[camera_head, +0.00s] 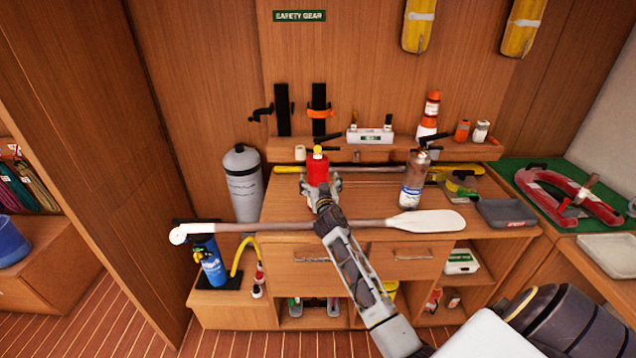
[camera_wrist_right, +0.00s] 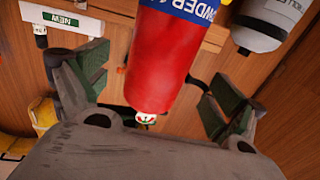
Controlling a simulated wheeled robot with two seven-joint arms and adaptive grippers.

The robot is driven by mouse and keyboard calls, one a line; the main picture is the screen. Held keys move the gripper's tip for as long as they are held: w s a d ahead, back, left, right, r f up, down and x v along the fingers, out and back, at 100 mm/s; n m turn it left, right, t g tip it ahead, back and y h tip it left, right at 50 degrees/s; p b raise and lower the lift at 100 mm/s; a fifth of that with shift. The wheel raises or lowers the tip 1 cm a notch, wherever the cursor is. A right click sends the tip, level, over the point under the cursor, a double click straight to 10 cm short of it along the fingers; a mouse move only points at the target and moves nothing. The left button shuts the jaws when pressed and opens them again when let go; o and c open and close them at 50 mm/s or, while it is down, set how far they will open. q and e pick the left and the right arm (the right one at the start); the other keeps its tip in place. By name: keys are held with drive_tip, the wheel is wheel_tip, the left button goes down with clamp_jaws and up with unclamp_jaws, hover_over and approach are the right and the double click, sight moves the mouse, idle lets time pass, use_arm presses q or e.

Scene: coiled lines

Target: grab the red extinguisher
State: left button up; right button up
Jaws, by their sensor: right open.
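The red extinguisher (camera_head: 317,170) stands on the wooden counter, with a yellow top and a black hose or handle at its head. My right gripper (camera_head: 321,187) is open at its front side, low on the body. In the right wrist view the red body (camera_wrist_right: 162,60) with a blue label band lies between the two spread fingers of the right gripper (camera_wrist_right: 165,88). Gaps show between the body and both fingers. The gripper hides the extinguisher's lower part in the head view. My left gripper is not in view.
A paddle (camera_head: 426,221) lies across the counter's front, crossed by my right forearm. A brown and silver extinguisher (camera_head: 411,186) stands to the right, near a grey tray (camera_head: 506,212). A grey cylinder (camera_head: 243,185) and a blue cylinder (camera_head: 210,265) are at the left.

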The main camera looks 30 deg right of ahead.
idle(0.3)
drive_tip(key=shift+w+d, duration=0.1)
drive_tip(key=shift+w, duration=0.05)
drive_tip(key=shift+p+x, duration=0.5)
drive_tip(key=shift+x, duration=2)
clamp_jaws()
drive_tip(key=shift+r, duration=0.3)
drive_tip(key=shift+w, duration=0.1)
